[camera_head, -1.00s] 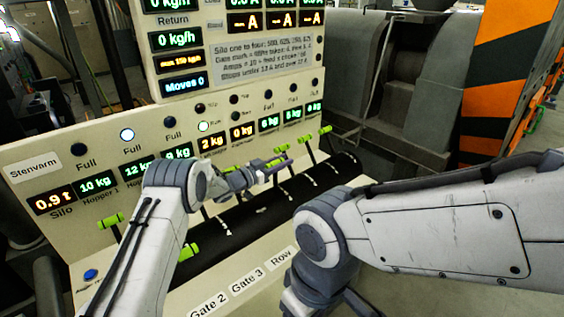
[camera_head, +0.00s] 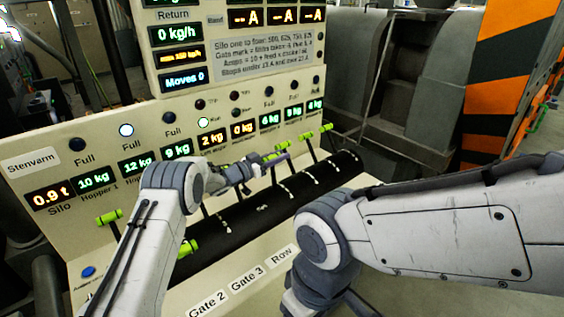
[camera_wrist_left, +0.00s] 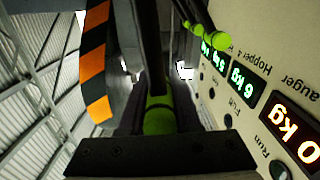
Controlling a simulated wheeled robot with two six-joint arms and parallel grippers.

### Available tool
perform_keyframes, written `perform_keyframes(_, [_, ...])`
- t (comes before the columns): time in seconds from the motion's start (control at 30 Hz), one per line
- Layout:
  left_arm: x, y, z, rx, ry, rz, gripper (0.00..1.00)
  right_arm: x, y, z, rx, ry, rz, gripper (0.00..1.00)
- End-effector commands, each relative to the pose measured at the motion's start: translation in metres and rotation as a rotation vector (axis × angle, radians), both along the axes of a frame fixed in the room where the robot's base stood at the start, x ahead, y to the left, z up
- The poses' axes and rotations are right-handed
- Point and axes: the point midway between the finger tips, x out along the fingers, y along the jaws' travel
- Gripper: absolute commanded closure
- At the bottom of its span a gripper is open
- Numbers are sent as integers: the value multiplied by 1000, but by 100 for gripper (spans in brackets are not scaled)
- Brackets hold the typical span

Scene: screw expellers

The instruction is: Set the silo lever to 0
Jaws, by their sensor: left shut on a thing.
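A row of levers with green handles stands on the panel's black curved base. The leftmost handle (camera_head: 109,217) is below the Silo display (camera_head: 48,196); I take it for the silo lever, and no number beside it can be read. Another green handle (camera_head: 188,248) is lower, by my left forearm. My left gripper (camera_head: 262,162) is farther right, shut on a green lever handle near the middle of the row. In the left wrist view this green handle (camera_wrist_left: 160,114) is close in front of the gripper. My right gripper is out of view; only my right arm shows.
More green-handled levers (camera_head: 304,138) stand to the right of my left gripper, with little space between them. The sloped panel (camera_head: 30,148) with displays rises behind. A striped orange and black post (camera_head: 510,80) and grey machinery (camera_head: 410,90) are at the back right.

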Motion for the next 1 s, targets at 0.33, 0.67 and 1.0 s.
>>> perform_keyframes(0.33, [2, 3, -1, -10, 15, 2, 65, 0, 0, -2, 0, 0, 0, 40])
perform_keyframes(0.67, [2, 2, 0, -10, 14, 1, 39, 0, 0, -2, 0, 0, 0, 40])
perform_keyframes(1.0, [-18, 34, 3, -9, 18, 6, 39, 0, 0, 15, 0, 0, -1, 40])
